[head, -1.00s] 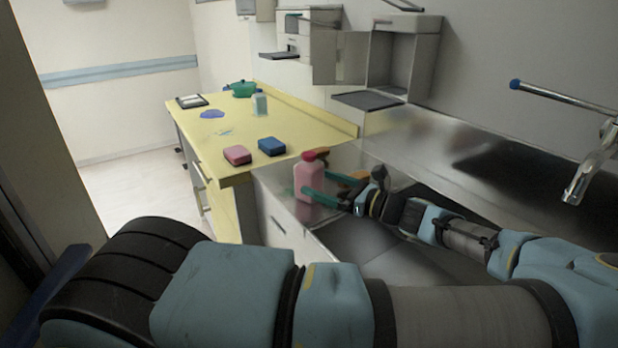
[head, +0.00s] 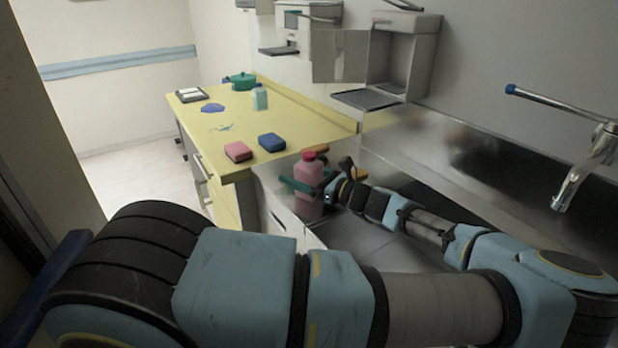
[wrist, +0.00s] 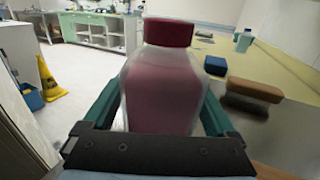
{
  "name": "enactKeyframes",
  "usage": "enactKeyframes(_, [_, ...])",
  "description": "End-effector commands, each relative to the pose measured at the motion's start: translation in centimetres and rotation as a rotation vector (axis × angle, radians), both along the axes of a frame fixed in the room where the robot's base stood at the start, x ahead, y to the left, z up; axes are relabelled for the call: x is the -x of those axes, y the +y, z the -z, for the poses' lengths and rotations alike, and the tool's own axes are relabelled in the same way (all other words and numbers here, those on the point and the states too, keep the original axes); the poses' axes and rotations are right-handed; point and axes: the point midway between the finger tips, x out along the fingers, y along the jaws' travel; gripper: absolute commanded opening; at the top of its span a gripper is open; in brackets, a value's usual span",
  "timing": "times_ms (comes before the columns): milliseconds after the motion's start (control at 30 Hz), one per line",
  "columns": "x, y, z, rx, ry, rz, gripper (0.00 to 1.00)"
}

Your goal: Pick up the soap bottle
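The soap bottle (head: 308,203) is pink and translucent with a red cap, and stands upright by the near end of the yellow counter. In the wrist view the bottle (wrist: 163,92) fills the middle, its cap near the top edge. My gripper (head: 306,187) is level with its body, with one teal finger on each side. In the wrist view the gripper (wrist: 162,110) is open around the bottle, the fingers close to its sides. Firm contact cannot be made out. The bottle's far side and base are hidden.
The yellow counter (head: 205,135) holds a pink block (head: 238,151), a blue block (head: 271,142), a pale bottle (head: 260,98) and a green pot (head: 241,81). A brown block (wrist: 255,90) lies close to the right finger. The steel sink and tap (head: 590,165) are at right.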

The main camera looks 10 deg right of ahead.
Motion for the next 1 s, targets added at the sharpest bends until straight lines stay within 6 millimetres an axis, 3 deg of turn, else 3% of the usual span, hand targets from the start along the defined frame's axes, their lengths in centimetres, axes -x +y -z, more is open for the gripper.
enactKeyframes(67, [0.01, -0.01, 0.0, 0.0, 0.0, 0.0, 0.81])
enactKeyframes(767, [0.02, -0.04, -0.02, 0.0, 0.0, 0.0, 0.02])
enactKeyframes(1000, [0.01, -0.03, -0.1, -0.001, -0.001, 0.0, 0.0])
